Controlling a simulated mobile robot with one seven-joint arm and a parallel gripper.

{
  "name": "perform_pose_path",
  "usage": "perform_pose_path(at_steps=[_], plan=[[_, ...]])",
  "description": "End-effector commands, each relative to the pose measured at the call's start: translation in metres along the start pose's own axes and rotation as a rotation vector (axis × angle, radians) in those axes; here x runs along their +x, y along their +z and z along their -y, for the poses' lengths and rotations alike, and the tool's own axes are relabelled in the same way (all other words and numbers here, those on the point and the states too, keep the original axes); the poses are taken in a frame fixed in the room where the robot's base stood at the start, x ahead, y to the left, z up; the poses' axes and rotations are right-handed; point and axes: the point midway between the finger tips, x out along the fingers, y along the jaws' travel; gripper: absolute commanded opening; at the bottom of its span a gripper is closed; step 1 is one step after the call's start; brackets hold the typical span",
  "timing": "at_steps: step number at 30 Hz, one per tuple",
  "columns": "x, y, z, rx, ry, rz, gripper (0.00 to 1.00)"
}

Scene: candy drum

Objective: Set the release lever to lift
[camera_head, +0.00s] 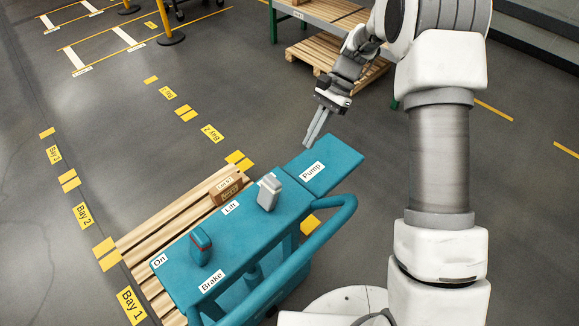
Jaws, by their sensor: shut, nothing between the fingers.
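A teal console (235,255) carries the controls. A light grey lever (268,192) stands on its top, between a label that seems to read "Lift" (231,207) and the "Pump" label (313,171). I take it for the release lever; its exact setting cannot be told. A dark red-and-teal lever (201,246) stands between the "On" label (159,261) and the "Brake" label (212,282). My gripper (312,138) points down above the far end of the "Pump" section, right of and beyond the grey lever. Its fingers are together and empty, apart from both levers.
A teal curved handrail (325,225) runs along the console's near right side. A wooden pallet (135,240) lies at its left, with a small brown labelled box (228,186) beside the console. A green-legged bench (320,12) and another pallet stand behind.

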Motion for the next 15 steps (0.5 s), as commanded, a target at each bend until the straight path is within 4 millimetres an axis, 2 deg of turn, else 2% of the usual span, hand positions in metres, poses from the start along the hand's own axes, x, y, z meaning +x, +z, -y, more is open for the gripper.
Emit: perform_pose_path(at_steps=[15], plan=[[0.0056,-0.0015,0.0012,0.006,0.002,0.007,0.0]])
